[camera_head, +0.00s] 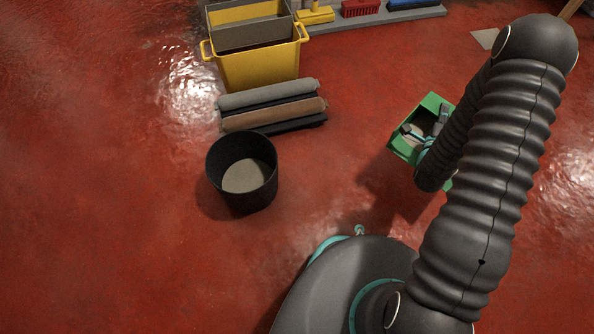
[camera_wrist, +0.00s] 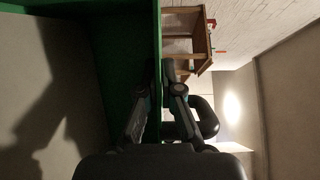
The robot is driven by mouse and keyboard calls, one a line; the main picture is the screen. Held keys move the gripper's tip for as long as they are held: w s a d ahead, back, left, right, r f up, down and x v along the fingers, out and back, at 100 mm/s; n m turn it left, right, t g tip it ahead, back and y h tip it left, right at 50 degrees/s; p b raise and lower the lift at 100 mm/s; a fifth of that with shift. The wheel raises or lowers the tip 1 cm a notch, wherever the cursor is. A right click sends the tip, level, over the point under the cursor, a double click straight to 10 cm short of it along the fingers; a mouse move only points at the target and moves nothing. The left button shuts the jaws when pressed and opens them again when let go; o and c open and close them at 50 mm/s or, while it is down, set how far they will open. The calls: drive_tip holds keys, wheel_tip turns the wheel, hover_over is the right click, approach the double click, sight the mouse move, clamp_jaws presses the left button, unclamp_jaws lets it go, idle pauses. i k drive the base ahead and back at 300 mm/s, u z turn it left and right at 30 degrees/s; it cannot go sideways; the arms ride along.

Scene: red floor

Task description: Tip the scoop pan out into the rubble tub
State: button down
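The scoop pan (camera_head: 433,103) is a green open box at the right in the head view, with grey showing inside. In the wrist view its green wall (camera_wrist: 130,25) runs up the middle, its grey inside to the left. My gripper (camera_wrist: 160,85) has one finger on each side of that wall and looks shut on its rim; the exact contact is partly hidden. The pan appears to be off the floor, with a shadow to its lower left. The rubble tub (camera_head: 264,190), round and black with a grey bottom, stands upright left of the pan, well apart from it.
Rolled mats (camera_head: 270,92) lie behind the tub. A yellow bucket (camera_head: 260,68) stands beyond them. A grey strip (camera_head: 395,17) at the back holds brushes. The red floor between tub and pan is clear. The wrist view shows a wooden shelf (camera_wrist: 190,40).

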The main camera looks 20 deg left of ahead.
sight(243, 165)
drive_tip(key=k, duration=0.75)
drive_tip(key=u, duration=1.9)
drive_tip(key=i, duration=0.5)
drive_tip(key=z, duration=0.05)
